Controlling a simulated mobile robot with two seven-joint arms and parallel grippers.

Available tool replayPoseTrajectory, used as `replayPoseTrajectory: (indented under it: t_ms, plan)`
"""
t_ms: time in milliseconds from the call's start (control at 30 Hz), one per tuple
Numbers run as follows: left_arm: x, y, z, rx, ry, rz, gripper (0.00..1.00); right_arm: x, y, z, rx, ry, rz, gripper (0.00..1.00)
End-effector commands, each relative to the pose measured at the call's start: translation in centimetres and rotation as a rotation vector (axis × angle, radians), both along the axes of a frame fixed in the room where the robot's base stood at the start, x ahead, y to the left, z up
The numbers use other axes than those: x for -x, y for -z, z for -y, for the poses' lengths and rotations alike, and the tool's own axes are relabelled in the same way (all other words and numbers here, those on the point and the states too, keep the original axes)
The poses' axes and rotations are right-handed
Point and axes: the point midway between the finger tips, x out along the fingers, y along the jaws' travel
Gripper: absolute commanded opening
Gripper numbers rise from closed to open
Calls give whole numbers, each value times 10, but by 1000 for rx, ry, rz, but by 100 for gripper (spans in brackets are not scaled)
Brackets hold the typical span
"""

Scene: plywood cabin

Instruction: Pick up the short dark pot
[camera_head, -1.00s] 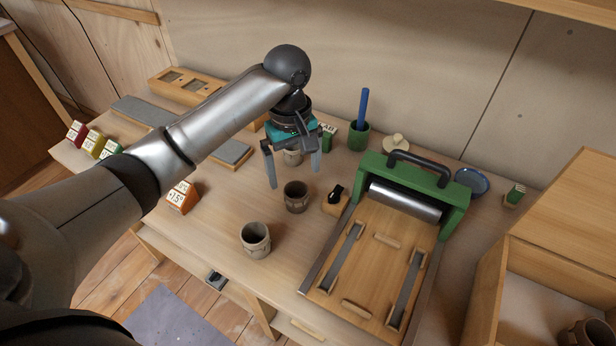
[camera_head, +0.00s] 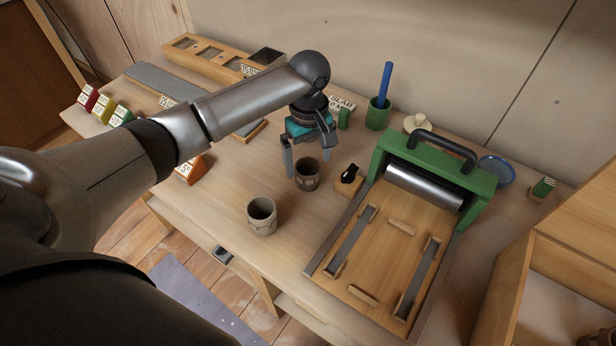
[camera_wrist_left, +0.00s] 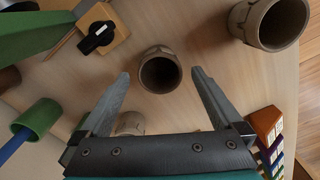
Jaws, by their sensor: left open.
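The short dark pot (camera_head: 307,178) stands upright on the table, right below my left gripper (camera_head: 309,160). My left gripper is open and empty, its fingers pointing down on either side of the pot's rim as seen from the head. In the left wrist view the dark pot (camera_wrist_left: 160,72) shows its open mouth, centred just beyond and between the two fingertips (camera_wrist_left: 161,74). I cannot tell whether the fingers touch it. A lighter, larger pot (camera_head: 262,217) stands nearer the front edge; it also shows in the wrist view (camera_wrist_left: 268,22). My right gripper is not in view.
A small wooden block with a black knob (camera_head: 348,180) sits close to the right of the dark pot. The green-framed roller press (camera_head: 385,235) stands farther right. A green cup with a blue stick (camera_head: 378,113) is behind. Another pot (camera_wrist_left: 131,123) is partly hidden behind the gripper.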

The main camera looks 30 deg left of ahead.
Motion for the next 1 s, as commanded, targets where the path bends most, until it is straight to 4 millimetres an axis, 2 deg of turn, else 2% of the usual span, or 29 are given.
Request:
replayPoseTrajectory:
  t_ms: [100, 233, 367, 567, 1000]
  plan:
    - [-1, 22, -3, -2, 0, -3, 100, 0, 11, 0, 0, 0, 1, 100]
    - [-1, 39, -3, -3, 1, -2, 100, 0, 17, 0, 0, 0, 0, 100]
    - [-1, 46, -3, -1, 1, 0, 100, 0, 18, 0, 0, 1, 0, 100]
    - [-1, 45, -3, -1, 2, 0, 100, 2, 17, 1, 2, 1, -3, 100]
    - [-1, 45, -3, -1, 1, 0, 52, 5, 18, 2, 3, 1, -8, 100]
